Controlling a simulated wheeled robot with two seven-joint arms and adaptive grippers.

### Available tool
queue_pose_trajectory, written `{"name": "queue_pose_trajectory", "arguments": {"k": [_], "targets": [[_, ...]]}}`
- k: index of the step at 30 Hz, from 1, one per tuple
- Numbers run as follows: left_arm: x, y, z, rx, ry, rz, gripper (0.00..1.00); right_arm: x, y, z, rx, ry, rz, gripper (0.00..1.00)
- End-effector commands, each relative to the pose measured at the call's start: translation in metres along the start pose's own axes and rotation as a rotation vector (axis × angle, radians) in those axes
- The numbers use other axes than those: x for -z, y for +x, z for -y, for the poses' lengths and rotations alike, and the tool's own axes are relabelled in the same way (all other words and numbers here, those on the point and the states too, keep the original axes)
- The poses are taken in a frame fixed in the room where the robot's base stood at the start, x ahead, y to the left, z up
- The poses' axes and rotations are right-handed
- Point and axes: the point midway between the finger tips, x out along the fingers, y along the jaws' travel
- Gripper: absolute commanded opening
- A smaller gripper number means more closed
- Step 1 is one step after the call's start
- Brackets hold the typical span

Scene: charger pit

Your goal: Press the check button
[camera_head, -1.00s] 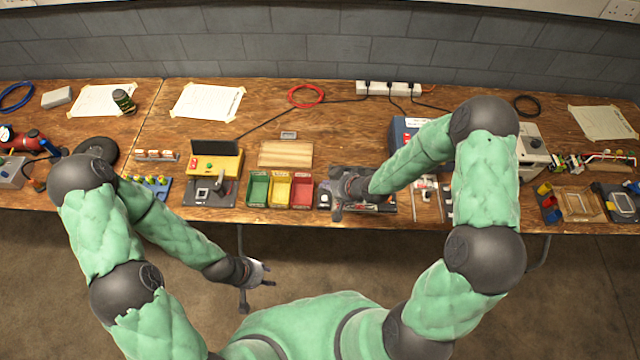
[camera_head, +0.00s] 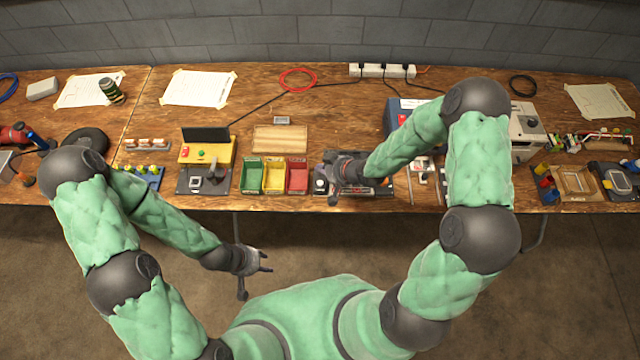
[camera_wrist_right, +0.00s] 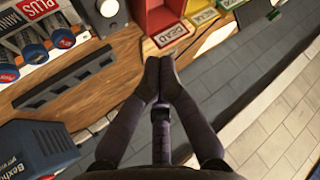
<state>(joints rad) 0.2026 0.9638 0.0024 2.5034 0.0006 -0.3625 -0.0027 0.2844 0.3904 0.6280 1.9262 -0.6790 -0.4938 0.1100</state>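A yellow tester (camera_head: 218,150) with a dark screen, a red button and a green button stands left of the bins. A small black box with a round white button (camera_head: 320,185) sits just right of the red bin; the white button also shows at the top of the right wrist view (camera_wrist_right: 108,8). No label marks either as the check button. My right gripper (camera_head: 334,196) is beside the black box; in the right wrist view its fingers (camera_wrist_right: 160,62) are together and empty, over the table edge. My left gripper (camera_head: 258,275) hangs before the table, fingers spread and empty.
Green (camera_head: 251,176), yellow (camera_head: 274,176) and red (camera_head: 297,176) bins stand left of my right gripper. A battery tray (camera_wrist_right: 38,40) and a blue charger (camera_wrist_right: 38,148) show in the right wrist view. A wooden board (camera_head: 280,139) lies behind the bins.

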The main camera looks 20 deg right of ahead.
Motion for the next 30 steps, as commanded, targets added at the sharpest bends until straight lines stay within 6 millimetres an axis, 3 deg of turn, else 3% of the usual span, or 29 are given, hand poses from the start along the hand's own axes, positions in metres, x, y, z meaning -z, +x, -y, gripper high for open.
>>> {"name": "queue_pose_trajectory", "arguments": {"k": [12, 30], "targets": [[0.002, 0.042, 0.015, 0.0, 0.0, 0.0, 0.4, -0.036, 0.038, -0.015, 0.001, 0.0, 0.0, 0.0], [0.002, 0.045, 0.016, 0.0, 0.0, 0.0, 0.4, -0.04, 0.042, -0.016, 0.0, 0.0, 0.0, 0.0]]}}
